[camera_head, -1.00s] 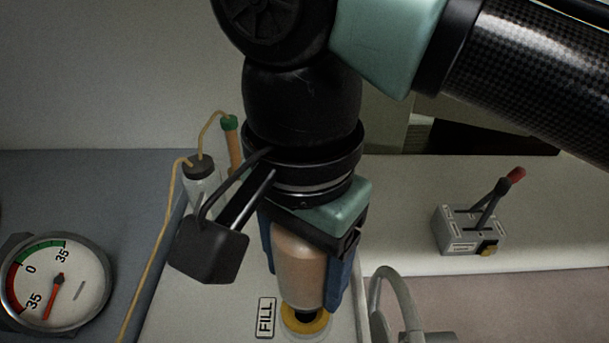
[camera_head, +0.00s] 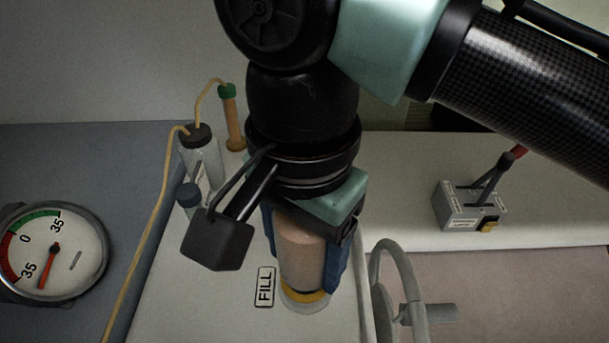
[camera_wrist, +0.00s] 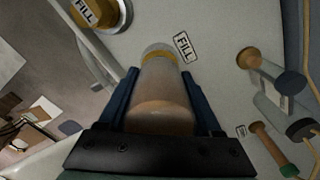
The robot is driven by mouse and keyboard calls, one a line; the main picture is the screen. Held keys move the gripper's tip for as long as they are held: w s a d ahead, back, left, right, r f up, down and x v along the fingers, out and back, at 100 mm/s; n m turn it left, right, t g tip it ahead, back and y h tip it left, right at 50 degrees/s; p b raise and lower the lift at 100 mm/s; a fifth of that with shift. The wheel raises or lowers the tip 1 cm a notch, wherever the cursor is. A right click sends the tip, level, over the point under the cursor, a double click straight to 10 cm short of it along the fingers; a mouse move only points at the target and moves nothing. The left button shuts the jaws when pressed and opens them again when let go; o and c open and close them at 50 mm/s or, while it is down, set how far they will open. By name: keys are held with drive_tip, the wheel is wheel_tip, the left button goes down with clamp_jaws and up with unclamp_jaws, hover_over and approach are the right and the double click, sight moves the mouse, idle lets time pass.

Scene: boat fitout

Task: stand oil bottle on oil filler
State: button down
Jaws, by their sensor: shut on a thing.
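The oil bottle (camera_head: 302,256) is a tan cylinder, roughly upright between the blue fingers of my gripper (camera_head: 304,262), which is shut on it. The wrist view also shows the bottle (camera_wrist: 161,100) between both fingers (camera_wrist: 160,103). At the bottle's lower end is a yellow ring (camera_head: 304,296) with a pale rim, which I take as the oil filler, beside a "FILL" label (camera_head: 265,287) on the white panel. The bottle's lower end meets the ring in the picture. The exact contact and the bottle's neck are hidden.
A clear bottle with a dark cap (camera_head: 198,150), a green-topped tube (camera_head: 230,115) and a hose stand behind left. A gauge (camera_head: 52,252) is at left, a wheel (camera_head: 388,275) and a lever box (camera_head: 470,205) at right. A round "FILL" cap (camera_wrist: 86,12) shows in the wrist view.

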unclamp_jaws()
drive_tip(key=shift+r, duration=0.1)
wheel_tip(320, 180, up, 13)
drive_tip(key=shift+f+p, duration=0.1)
drive_tip(key=shift+p, duration=0.35)
idle(0.3)
